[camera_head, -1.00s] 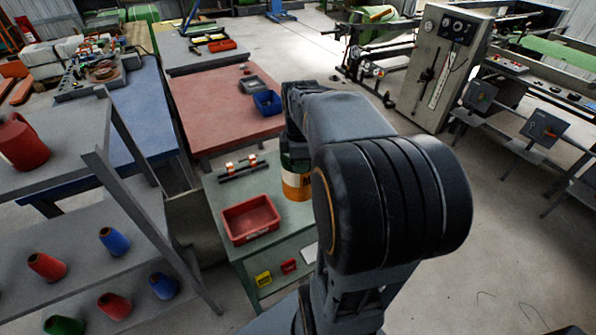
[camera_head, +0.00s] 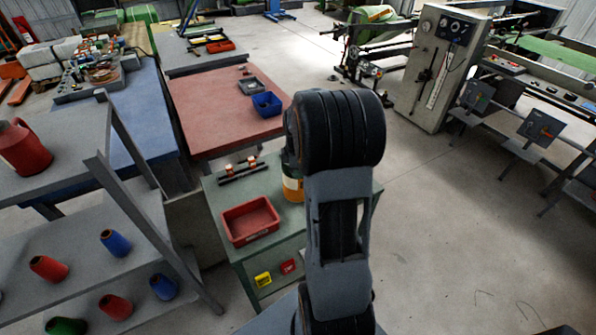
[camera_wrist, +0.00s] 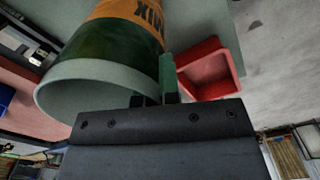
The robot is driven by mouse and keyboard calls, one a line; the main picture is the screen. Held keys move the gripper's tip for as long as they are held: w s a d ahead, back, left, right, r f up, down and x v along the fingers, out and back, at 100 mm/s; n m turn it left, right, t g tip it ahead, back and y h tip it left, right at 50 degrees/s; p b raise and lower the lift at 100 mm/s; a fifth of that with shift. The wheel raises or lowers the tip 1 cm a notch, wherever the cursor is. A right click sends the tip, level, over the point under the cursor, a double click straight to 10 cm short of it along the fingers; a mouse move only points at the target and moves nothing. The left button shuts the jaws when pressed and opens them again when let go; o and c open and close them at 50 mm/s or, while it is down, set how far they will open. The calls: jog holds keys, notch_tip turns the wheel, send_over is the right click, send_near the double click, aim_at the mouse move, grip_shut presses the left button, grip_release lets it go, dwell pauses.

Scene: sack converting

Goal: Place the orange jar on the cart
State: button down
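The orange jar (camera_head: 292,189) has a dark green upper band and shows at the right part of the green cart top (camera_head: 222,192), partly hidden by my arm. In the wrist view the jar (camera_wrist: 118,38) fills the upper left, its pale open mouth towards me. My gripper (camera_wrist: 154,99) is at the jar's rim, one finger at the mouth side and one at the outer wall, close together on it. In the head view my gripper is hidden behind my arm. I cannot tell whether the jar's base touches the cart top.
A red tray (camera_head: 250,221) sits on the cart in front of the jar; black rods with orange clamps (camera_head: 241,169) lie behind it. A red-topped table (camera_head: 215,110) with a blue bin (camera_head: 267,104) stands beyond. A grey shelf (camera_head: 75,255) with spools is left. Floor at right is clear.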

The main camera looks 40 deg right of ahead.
jog(key=shift+f, duration=0.25)
jog(key=shift+f, duration=0.15)
jog(key=c, duration=1.3)
grip_release()
notch_tip(320, 180, up, 12)
jog(key=shift+s+a+f+m+t, duration=0.1)
jog(key=shift+s+a+m+t, duration=0.55)
jog(key=shift+s+a+m, duration=1.95)
jog(key=shift+s+a+f+m+t, duration=0.15)
jog(key=shift+s+a+m+t, duration=0.85)
jog(key=shift+a, duration=2.85)
jog(key=shift+s+a+f+m+t, duration=0.1)
jog(key=shift+s+a+m+t, duration=0.25)
jog(key=shift+s+a+m, duration=2.4)
